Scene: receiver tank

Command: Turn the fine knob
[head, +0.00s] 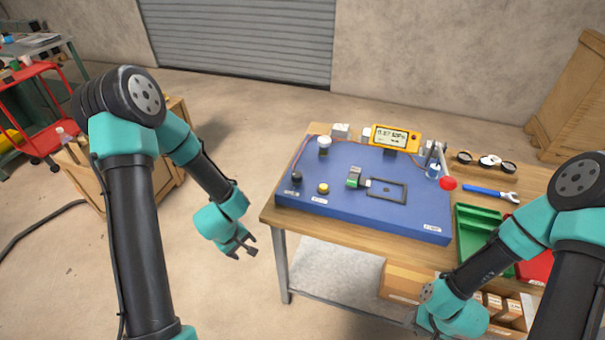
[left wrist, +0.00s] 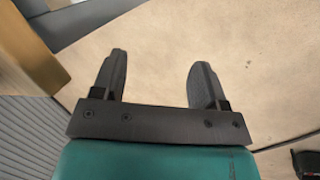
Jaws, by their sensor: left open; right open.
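The blue panel (head: 340,208) lies on the wooden table. Near its left end are a black knob (head: 297,177) and a yellow knob (head: 323,188), each with a white label too small to read, so I cannot tell which is the fine one. My left gripper (head: 243,248) is open and empty, left of the table and apart from the panel. Its two spread fingers also show in the left wrist view (left wrist: 157,85) above bare floor. My right gripper (head: 446,325) is low at the table's front right, away from both knobs; its fingers are mostly hidden.
A yellow meter (head: 396,138) stands at the panel's back. A white-topped cylinder (head: 324,146), a green-and-grey block (head: 353,177), a black frame (head: 386,200) and a red-balled lever (head: 448,183) are on or beside the panel. A green tray (head: 470,222) and a blue wrench (head: 487,192) lie right.

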